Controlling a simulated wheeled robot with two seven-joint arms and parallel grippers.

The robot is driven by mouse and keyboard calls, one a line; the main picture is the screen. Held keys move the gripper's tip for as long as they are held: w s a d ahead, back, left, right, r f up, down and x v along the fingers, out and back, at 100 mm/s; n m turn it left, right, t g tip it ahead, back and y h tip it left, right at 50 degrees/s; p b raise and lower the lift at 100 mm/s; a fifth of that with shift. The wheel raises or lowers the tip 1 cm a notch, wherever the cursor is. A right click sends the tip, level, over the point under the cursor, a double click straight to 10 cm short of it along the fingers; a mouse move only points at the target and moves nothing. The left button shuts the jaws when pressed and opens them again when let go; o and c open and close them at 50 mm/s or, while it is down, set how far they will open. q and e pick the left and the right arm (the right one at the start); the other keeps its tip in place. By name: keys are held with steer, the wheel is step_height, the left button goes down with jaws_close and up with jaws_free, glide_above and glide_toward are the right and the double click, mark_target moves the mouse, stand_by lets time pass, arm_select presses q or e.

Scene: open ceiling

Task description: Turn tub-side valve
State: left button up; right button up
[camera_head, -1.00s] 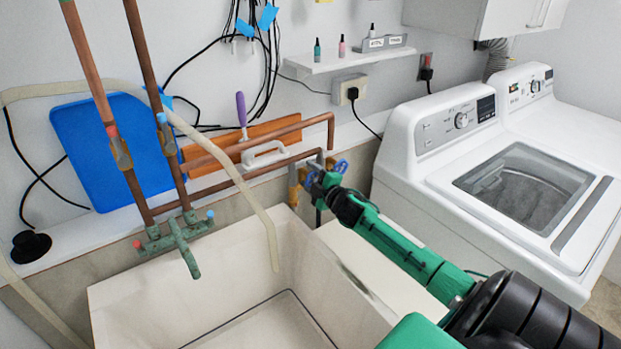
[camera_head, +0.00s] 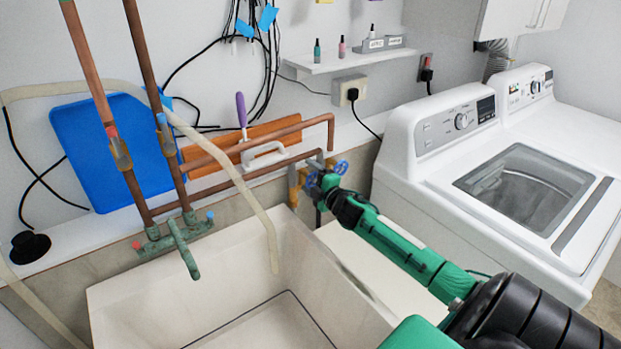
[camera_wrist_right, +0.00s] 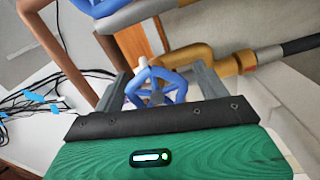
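Two blue valve handles sit on the pipes at the tub's back right corner. The left, tub-side handle (camera_head: 311,184) is partly hidden by my right gripper (camera_head: 323,186); the right handle (camera_head: 341,167) shows just beyond it. In the right wrist view, a blue star-shaped handle (camera_wrist_right: 160,86) lies between the two grey fingers of my right gripper (camera_wrist_right: 160,80). The fingers stand apart on either side of it, with no clear grip on it. Part of another blue handle (camera_wrist_right: 98,7) shows at the top. My left gripper is not in view.
The white tub (camera_head: 185,285) lies below and left of my right arm. Copper pipes (camera_head: 245,150) run along the wall behind it. A beige hose (camera_head: 245,190) hangs into the tub. A white washing machine (camera_head: 440,180) stands close on the right.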

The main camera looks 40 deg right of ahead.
steer(key=shift+s+r, duration=0.1)
steer(key=s+a+b, duration=0.1)
steer(key=s+b, duration=0.1)
steer(key=s, duration=1.1)
steer(key=shift+s+a, duration=0.25)
steer(key=shift+s, duration=0.05)
stand_by(0.5)
